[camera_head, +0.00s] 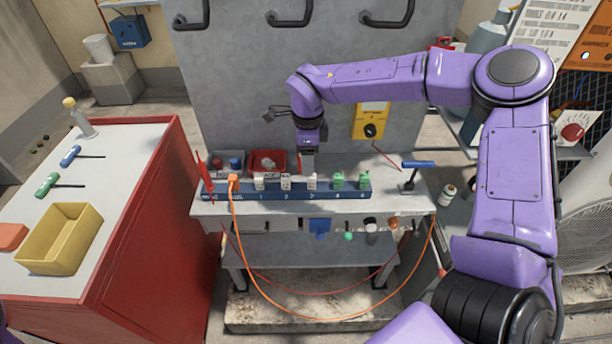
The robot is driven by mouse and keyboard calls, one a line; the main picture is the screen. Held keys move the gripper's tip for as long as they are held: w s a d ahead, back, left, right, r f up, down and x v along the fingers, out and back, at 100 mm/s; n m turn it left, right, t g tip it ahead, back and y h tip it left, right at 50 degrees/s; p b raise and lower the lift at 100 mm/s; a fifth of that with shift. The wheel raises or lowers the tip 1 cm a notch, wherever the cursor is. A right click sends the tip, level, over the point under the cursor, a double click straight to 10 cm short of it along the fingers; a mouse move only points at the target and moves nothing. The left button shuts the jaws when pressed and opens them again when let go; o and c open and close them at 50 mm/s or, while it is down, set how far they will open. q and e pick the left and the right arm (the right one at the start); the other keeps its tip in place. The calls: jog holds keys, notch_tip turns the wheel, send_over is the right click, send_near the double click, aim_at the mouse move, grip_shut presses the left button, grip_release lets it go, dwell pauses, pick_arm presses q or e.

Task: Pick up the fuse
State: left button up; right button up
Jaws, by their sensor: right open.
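A blue strip (325,195) with numbered positions lies along the front of the grey workbench (400,207). Several small blocks stand on it: an orange one (233,180) at the left, white ones (286,183) in the middle and green ones (338,180) at the right. Fuse-like pieces are too small to identify surely, so I cannot tell which is the fuse. My right gripper (308,165) is open and points down just behind and above the white block (311,182) in the middle of the strip. Its fingertips are small and partly unclear. My left gripper is not in view.
A yellow meter (371,112) is behind, right. A blue-handled tool (418,164) stands right. An orange cable (250,280) hangs in front. A red cabinet (150,240) stands left.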

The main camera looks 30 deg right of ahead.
aim_at(312, 178)
jog(key=f, duration=0.2)
jog(key=f+p, duration=0.1)
jog(key=f, duration=0.1)
jog(key=s+f, duration=0.1)
jog(key=f, duration=0.1)
jog(key=shift+d+f, duration=0.2)
jog(key=shift+d, duration=0.2)
jog(key=shift+f, duration=0.35)
grip_shut()
